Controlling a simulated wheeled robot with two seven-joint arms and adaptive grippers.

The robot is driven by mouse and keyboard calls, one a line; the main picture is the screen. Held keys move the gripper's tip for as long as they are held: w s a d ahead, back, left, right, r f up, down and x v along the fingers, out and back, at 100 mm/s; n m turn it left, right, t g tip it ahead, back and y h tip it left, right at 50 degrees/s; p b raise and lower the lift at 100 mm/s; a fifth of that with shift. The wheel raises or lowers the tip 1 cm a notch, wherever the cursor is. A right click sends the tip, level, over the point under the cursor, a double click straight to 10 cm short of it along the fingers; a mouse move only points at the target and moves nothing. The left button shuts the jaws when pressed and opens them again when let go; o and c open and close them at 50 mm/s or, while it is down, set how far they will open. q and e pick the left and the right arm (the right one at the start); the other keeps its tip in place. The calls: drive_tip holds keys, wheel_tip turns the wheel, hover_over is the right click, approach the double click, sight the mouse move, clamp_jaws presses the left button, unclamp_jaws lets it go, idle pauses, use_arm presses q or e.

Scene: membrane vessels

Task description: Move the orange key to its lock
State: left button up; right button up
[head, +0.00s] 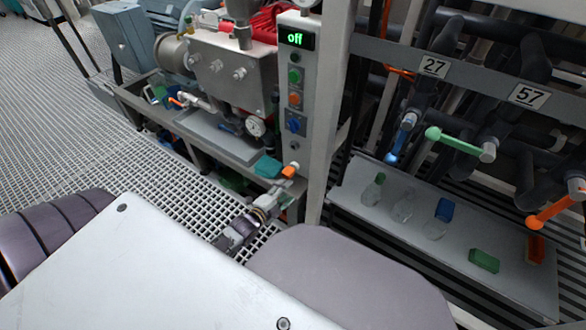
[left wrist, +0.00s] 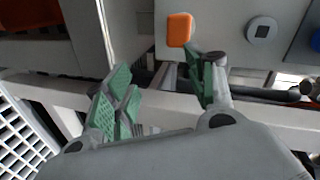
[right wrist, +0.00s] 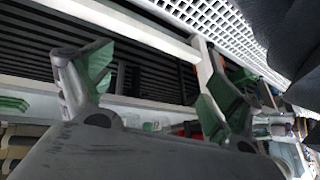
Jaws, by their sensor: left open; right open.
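The orange key (head: 290,171) is a small orange block low on the grey column, by the fingertips of my left gripper (head: 276,176). In the left wrist view the orange key (left wrist: 180,29) lies just beyond the open green-padded fingers (left wrist: 163,82), closest to the right finger; nothing is held between them. I cannot tell whether a fingertip touches it. The column (head: 314,120) also bears an orange knob (head: 295,99); I cannot tell which part is the lock. My right gripper (right wrist: 150,78) is open and empty, and I do not make it out in the head view.
The column has an "off" display (head: 296,39), a green knob (head: 294,76) and a blue knob (head: 294,125). A pump bench (head: 215,140) stands left of it. A grey shelf (head: 400,235) with glass vessels stands at right, below lever valves marked 27 and 57.

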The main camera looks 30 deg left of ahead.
sight(285, 176)
use_arm(q)
drive_tip(key=shift+s+a+r+m+t, duration=0.1)
drive_tip(key=shift+a+r+m+t, duration=0.05)
drive_tip(key=shift+a+m+t, duration=0.4)
drive_tip(key=shift+s+a+r+m+t, duration=0.15)
drive_tip(key=shift+a+m+t, duration=0.3)
drive_tip(key=shift+a, duration=0.3)
drive_tip(key=shift+s+a+r+m+t, duration=0.1)
drive_tip(key=shift+a+m+t, duration=0.3)
drive_tip(key=shift+a+m, duration=0.25)
use_arm(e)
drive_tip(key=shift+s+a+f+y, duration=0.2)
drive_tip(key=shift+a+f+y, duration=0.1)
drive_tip(key=shift+a+f, duration=0.45)
use_arm(q)
drive_tip(key=shift+w, duration=0.15)
use_arm(e)
drive_tip(key=shift+f+t, duration=0.2)
drive_tip(key=shift+t, duration=0.1)
